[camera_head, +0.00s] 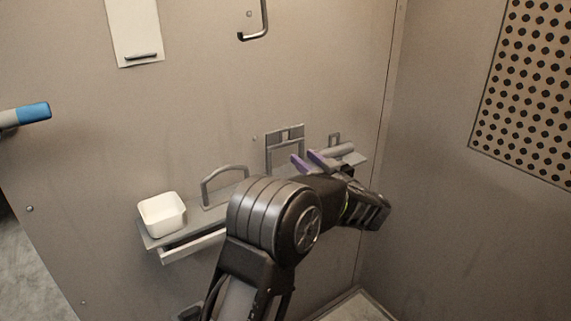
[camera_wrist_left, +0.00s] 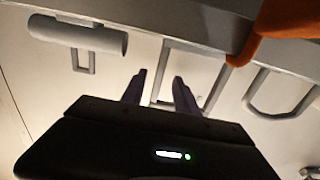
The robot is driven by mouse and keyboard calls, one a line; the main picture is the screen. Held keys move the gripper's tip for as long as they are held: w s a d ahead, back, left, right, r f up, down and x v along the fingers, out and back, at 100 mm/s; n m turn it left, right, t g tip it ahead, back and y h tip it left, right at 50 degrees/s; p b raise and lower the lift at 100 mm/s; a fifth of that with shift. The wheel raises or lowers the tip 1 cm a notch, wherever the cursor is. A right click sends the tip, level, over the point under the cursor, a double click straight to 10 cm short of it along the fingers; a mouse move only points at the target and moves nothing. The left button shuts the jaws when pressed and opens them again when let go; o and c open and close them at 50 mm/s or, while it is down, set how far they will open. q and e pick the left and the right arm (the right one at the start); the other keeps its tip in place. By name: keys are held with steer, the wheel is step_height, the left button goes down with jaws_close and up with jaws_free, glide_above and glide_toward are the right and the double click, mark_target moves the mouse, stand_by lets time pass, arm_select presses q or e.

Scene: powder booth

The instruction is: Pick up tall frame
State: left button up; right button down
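The tall frame (camera_head: 285,131), a grey upright rectangle with a crossbar near its top, stands on the narrow wall shelf (camera_head: 148,242) in the head view. My left gripper (camera_head: 304,158) has purple fingers and is open at the frame's right side, partly covering its lower part. In the left wrist view the picture is turned over, and the tall frame (camera_wrist_left: 196,49) shows beyond the open fingers (camera_wrist_left: 160,76). One upright of it appears between the fingertips; I cannot tell whether they touch it. My right gripper is not in view.
On the shelf are a white tub (camera_head: 162,214), a grey arched handle (camera_head: 224,172), a grey cylinder (camera_head: 343,150) and a small frame (camera_head: 334,138). An orange piece (camera_wrist_left: 285,18) shows in the wrist view. A hook (camera_head: 264,22) hangs above; the wall between is clear.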

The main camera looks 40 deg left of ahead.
arm_select(q)
steer(key=shift+w+a, duration=0.1)
steer(key=shift+a, duration=0.15)
steer(key=shift+x, duration=2.65)
steer(key=shift+r, duration=0.1)
steer(key=shift+d, duration=0.1)
jaws_close()
